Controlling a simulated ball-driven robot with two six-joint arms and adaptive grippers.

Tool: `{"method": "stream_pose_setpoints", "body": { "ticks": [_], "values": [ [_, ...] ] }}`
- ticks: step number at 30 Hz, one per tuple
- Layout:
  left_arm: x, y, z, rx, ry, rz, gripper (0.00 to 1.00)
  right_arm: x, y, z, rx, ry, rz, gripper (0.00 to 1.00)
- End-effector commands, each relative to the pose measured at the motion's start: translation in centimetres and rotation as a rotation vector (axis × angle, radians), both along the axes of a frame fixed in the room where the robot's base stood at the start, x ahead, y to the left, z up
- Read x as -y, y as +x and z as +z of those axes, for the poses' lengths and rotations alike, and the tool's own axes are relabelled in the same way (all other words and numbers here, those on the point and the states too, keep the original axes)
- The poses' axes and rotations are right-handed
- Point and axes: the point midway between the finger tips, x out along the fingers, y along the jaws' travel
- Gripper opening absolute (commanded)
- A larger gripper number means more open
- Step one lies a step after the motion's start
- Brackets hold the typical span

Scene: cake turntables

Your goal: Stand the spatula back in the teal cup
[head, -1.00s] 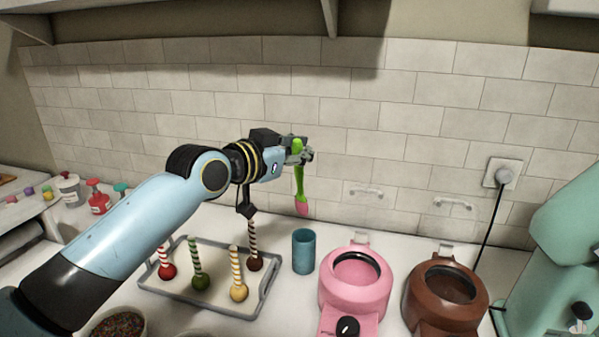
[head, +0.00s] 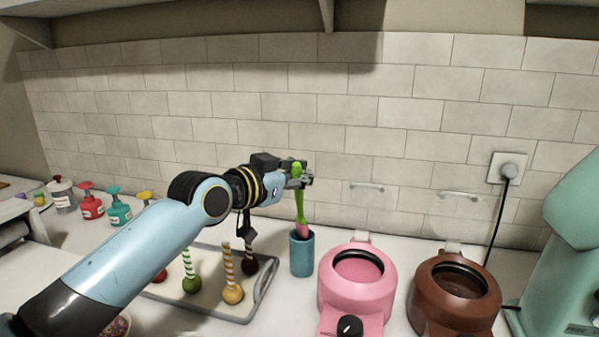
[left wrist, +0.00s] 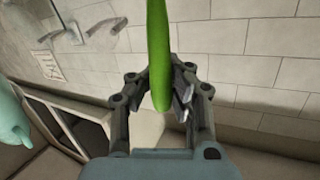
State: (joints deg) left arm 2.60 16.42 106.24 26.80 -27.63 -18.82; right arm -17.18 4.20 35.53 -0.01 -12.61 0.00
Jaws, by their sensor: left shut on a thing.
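The spatula (head: 300,208) has a green handle and a pink head, and hangs upright with the head down. My left gripper (head: 302,178) is shut on its handle, and the handle also shows between the fingers in the left wrist view (left wrist: 160,55). The teal cup (head: 302,256) stands on the counter directly below the gripper. The pink head is at the cup's mouth, with its lower end hidden by the near rim or just at it. I cannot tell how deep it is. My right gripper is not in view.
A tray (head: 262,290) with several striped-stick cake pops is left of the cup. A pink machine (head: 340,300) stands close on the cup's right, then a brown one (head: 440,315). Pump bottles (head: 118,210) stand at far left. The tiled wall is behind.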

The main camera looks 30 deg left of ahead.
Motion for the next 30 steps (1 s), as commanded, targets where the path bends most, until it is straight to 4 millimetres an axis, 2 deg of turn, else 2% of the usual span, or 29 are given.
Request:
{"method": "stream_pose_setpoints", "body": {
  "ticks": [1,15,20,29,30],
  "values": [
    [0.0,0.0,-0.9,0.000,-0.001,0.000,0.00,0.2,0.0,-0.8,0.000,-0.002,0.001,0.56],
    [0.0,0.0,-5.4,0.000,-0.001,-0.001,0.00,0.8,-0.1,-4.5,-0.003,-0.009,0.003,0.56],
    [0.0,0.0,-6.0,0.000,-0.001,-0.001,0.00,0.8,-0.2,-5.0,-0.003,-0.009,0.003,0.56],
    [0.0,0.0,-6.0,0.000,-0.001,-0.001,0.00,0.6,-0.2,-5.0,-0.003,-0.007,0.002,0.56],
    [0.0,0.0,-6.0,0.000,-0.001,-0.001,0.12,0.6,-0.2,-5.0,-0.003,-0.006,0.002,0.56]
  ]
}}
